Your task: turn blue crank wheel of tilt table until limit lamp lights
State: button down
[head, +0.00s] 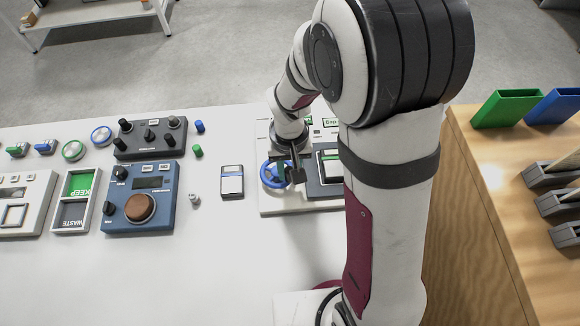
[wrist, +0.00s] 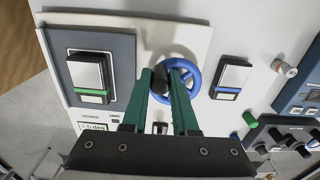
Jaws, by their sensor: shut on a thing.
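The blue crank wheel (head: 264,177) sits at the left edge of the tilt table's pale base plate (head: 285,207). In the wrist view the wheel (wrist: 197,78) shows its rim and spokes, partly behind my fingers. My gripper (wrist: 161,78) is shut on the wheel's black crank knob (wrist: 160,82), with a green finger on each side. The dark tilt platform (wrist: 120,58) carries a white block with a green band (wrist: 90,75). A small readout (wrist: 92,127) shows a value in degrees, hard to read. I cannot make out the limit lamp or whether it is lit.
A white block with a blue band (head: 232,181) lies left of the base plate. A small metal weight (head: 194,199), a blue scale (head: 165,210) and a dark control box (head: 150,138) stand farther left. The front of the white table is clear. My arm hides the plate's right side.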

jog(key=c, duration=0.7)
grip_release()
notch_tip(320, 180, up, 16)
jog(key=shift+f, duration=0.1)
jog(key=shift+s, duration=0.1)
jog(key=s+d+m, duration=0.1)
jog(key=s+m, duration=0.1)
jog(key=s, duration=0.4)
jog(key=s+d+f+m+y, duration=0.1)
jog(key=s, duration=0.5)
jog(key=s+d+m, duration=0.1)
jog(key=s+m, duration=0.1)
jog(key=s, duration=0.4)
jog(key=shift+d+f+m+y, duration=0.15)
jog(key=shift+d+m+y, duration=0.15)
jog(key=shift+y, duration=0.1)
